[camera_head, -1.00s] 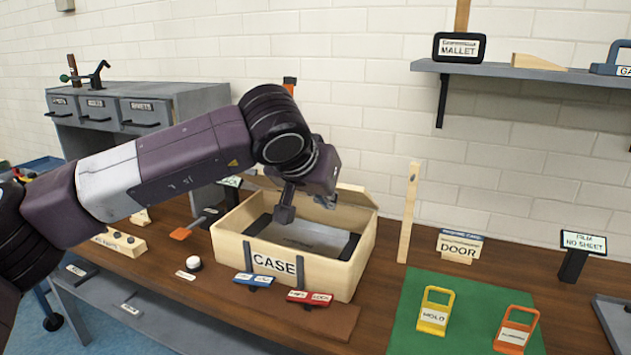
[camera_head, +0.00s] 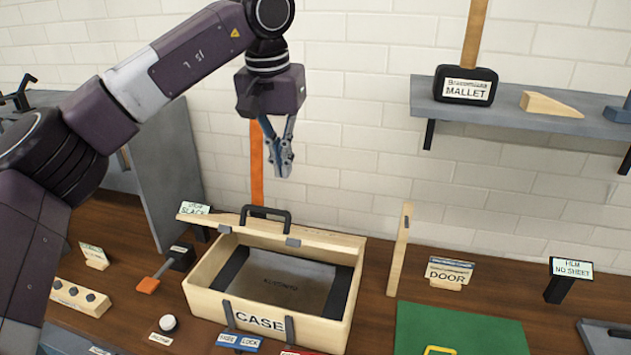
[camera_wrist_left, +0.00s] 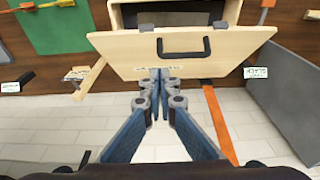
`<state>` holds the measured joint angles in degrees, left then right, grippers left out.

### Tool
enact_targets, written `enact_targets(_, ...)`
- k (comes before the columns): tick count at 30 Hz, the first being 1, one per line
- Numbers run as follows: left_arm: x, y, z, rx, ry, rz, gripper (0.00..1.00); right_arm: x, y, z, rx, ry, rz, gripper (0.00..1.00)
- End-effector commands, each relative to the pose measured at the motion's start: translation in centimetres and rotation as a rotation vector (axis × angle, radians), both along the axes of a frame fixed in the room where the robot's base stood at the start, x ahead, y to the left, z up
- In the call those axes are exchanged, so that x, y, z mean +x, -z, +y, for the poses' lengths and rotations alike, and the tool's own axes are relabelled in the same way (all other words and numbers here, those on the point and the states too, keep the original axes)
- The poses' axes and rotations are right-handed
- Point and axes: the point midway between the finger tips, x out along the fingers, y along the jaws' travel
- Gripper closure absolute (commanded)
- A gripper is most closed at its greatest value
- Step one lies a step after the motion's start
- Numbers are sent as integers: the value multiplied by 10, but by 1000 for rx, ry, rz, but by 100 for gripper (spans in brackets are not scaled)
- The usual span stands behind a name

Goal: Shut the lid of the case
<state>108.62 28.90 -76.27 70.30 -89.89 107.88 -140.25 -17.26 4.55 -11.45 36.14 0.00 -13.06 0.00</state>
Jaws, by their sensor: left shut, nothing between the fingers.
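The wooden case (camera_head: 201,287) stands on the bench with its lid (camera_head: 290,236) raised and tilted back at the rear. A dark handle (camera_head: 266,217) sits on the lid. Dark padding and a grey sheet-like surface show inside the case. My left gripper (camera_head: 284,170) is shut and empty, in the air above and behind the lid. In the left wrist view the lid (camera_wrist_left: 215,50) and its handle lie ahead of the shut fingertips (camera_wrist_left: 160,75), apart from them as far as I can tell. My right gripper is not in view.
An upright wooden post (camera_head: 401,250) stands right of the case. An orange strip (camera_head: 256,170) rises behind the lid. A shelf (camera_head: 520,117) with a mallet (camera_head: 466,86) is at upper right. A green mat (camera_head: 455,330) and a DOOR sign (camera_head: 449,272) lie to the right.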

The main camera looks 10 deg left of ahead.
Motion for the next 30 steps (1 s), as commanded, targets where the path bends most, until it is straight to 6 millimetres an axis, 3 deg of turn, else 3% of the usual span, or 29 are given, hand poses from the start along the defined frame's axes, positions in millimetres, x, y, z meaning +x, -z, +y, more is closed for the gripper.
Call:
enact_targets(1, -4, -8, 6, -2, -5, 20, 100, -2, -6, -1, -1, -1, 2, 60)
enact_targets(5, -7, -5, 9, -4, -7, 42, 100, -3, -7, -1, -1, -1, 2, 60)
enact_targets(11, -3, 25, 10, -3, -8, 44, 100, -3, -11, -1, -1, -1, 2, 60)
enact_targets(21, 7, 94, 8, -4, -7, 41, 100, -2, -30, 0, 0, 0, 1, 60)
enact_targets(30, -12, 118, 9, -3, -7, 38, 100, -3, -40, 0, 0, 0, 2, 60)
